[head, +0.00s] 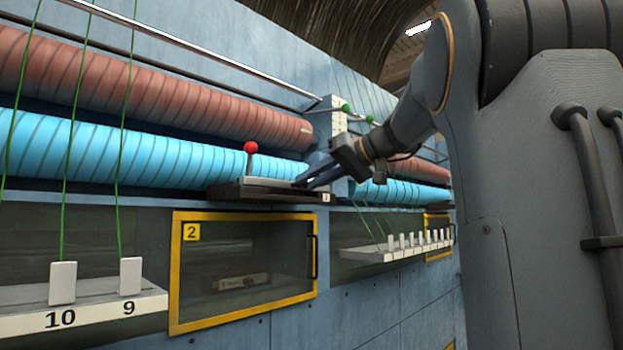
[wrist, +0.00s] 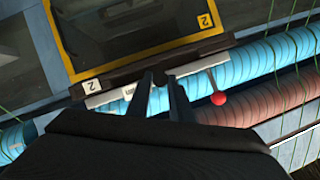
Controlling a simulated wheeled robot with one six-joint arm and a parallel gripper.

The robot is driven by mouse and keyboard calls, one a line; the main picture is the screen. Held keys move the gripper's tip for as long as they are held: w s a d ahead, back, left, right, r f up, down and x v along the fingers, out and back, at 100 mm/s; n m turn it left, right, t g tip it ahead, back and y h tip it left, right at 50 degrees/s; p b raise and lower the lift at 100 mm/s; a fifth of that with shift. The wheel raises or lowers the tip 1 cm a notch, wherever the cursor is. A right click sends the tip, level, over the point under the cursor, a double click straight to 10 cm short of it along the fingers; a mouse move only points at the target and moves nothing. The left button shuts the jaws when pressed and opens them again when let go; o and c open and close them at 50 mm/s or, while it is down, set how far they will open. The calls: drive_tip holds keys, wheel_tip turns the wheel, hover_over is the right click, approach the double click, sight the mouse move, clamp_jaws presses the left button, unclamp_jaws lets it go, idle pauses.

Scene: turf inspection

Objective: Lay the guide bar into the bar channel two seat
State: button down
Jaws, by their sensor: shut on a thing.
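The guide bar (head: 268,183) is a long, pale grey strip. It lies along the dark bar channel two seat (head: 235,194), in front of the blue roller. My gripper (head: 303,182) reaches in from the right and is shut on the bar. In the wrist view, the fingers (wrist: 160,78) straddle the bar (wrist: 112,95), which runs lengthwise along the dark channel (wrist: 125,78) with its tag 2. The fingers hide part of the bar. I cannot tell whether it rests fully on the channel floor or slightly above.
A red ball knob (head: 250,147) on a thin stem rises at the channel, left of my gripper; it also shows in the wrist view (wrist: 218,98). A yellow-framed window (head: 175,270) marked 2 is below. Blue (head: 100,150) and red (head: 150,90) rollers run behind. Green threads hang left.

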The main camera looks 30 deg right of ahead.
drive_tip(key=shift+f+b, duration=1)
drive_tip(key=shift+b, duration=0.05)
drive_tip(key=c, duration=1.5)
unclamp_jaws()
drive_tip(key=shift+b+v, duration=0.85)
drive_tip(key=shift+v, duration=3.1)
